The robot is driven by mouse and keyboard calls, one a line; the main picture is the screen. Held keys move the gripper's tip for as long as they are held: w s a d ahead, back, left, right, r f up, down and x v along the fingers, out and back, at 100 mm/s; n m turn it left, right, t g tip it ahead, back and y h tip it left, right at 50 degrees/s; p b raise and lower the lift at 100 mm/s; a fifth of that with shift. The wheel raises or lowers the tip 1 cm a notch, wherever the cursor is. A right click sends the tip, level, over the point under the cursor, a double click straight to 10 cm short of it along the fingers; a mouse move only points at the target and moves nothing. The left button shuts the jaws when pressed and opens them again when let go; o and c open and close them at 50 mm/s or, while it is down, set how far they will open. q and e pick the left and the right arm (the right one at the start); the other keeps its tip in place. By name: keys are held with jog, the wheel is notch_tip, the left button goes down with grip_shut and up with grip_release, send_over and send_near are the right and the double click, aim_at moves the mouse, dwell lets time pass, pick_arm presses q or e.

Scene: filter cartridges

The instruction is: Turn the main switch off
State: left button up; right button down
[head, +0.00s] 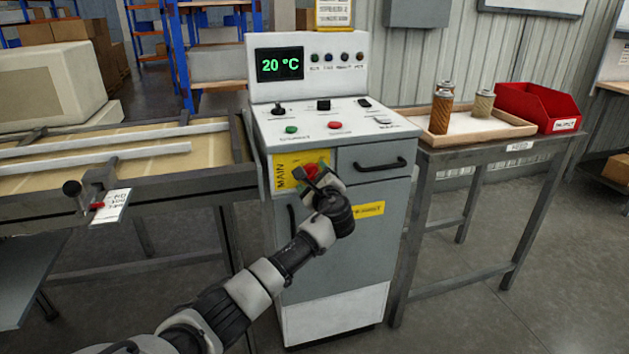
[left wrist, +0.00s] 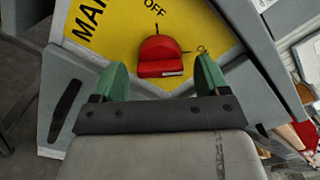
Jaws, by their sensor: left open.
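The main switch is a red rotary knob (head: 311,170) on a yellow plate marked "MAIN" (head: 287,176) on the front of the grey cabinet. In the left wrist view the red knob (left wrist: 160,56) sits on the yellow plate (left wrist: 120,32), with "OFF" printed above it. My left gripper (head: 322,180) is in front of the switch. In the left wrist view its green fingertips (left wrist: 162,80) are open, one on each side of the knob, with nothing visibly gripped. Whether they touch the knob I cannot tell. My right gripper is not in view.
The cabinet top (head: 330,120) carries buttons and small switches, and a display (head: 280,64) reads 20 °C. A drawer handle (head: 380,164) sticks out right of the switch. A side table holds a tray (head: 465,125) with cartridges and a red bin (head: 540,105). A conveyor frame (head: 240,150) stands left.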

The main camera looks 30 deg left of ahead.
pick_arm(q)
jog(key=shift+w+a, duration=0.25)
jog(key=shift+a, duration=0.05)
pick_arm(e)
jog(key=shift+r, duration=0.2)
pick_arm(q)
jog(key=c, duration=0.9)
